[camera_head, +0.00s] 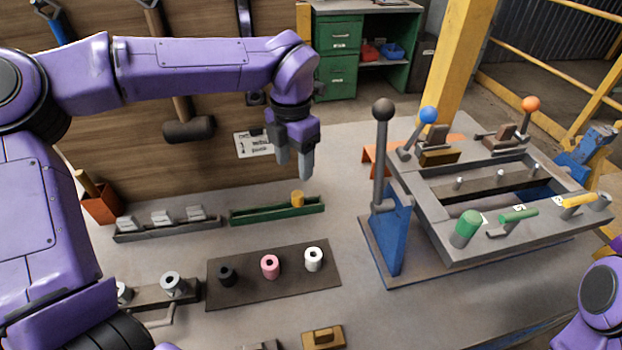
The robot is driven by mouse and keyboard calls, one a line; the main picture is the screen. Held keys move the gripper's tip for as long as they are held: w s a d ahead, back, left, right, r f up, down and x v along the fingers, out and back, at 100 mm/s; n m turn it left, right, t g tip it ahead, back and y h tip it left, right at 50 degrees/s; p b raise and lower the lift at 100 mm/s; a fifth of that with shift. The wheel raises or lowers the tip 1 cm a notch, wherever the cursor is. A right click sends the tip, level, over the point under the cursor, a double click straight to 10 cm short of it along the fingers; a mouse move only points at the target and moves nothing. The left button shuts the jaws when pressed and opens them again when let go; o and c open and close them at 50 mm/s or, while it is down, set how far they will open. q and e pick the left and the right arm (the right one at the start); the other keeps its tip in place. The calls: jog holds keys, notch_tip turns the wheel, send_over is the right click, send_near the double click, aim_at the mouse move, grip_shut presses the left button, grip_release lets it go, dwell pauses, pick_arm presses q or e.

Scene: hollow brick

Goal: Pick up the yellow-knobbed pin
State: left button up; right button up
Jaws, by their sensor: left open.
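A small yellow knob (297,198), seemingly that of the yellow-knobbed pin, stands at the right part of a narrow green tray (262,215). Any shank below the knob is hidden by the tray. My left gripper (294,166) points down with its grey fingers apart and empty. In the picture it is just above the yellow knob, with a gap between them. My right gripper is out of view; only a purple part of my right arm shows at the lower right.
A grey tray (168,230) lies left of the green one. A dark mat (240,288) with black, pink and white hollow cylinders lies in front. A grey frame fixture (450,238) with levers and a blue bracket (392,238) stand at right. A tool board (90,120) rises behind.

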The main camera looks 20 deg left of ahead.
aim_at(297, 193)
pick_arm(q)
jog(key=f, duration=0.2)
jog(key=s+f, duration=0.1)
jog(key=f, duration=0.2)
jog(key=w+f, duration=0.1)
jog(key=f, duration=0.1)
jog(key=f+p, duration=0.1)
jog(key=f, duration=0.1)
jog(key=shift+w+f, duration=0.1)
jog(key=shift+w, duration=0.2)
jog(key=shift+s+f, duration=0.1)
jog(key=shift+f, duration=0.2)
grip_shut()
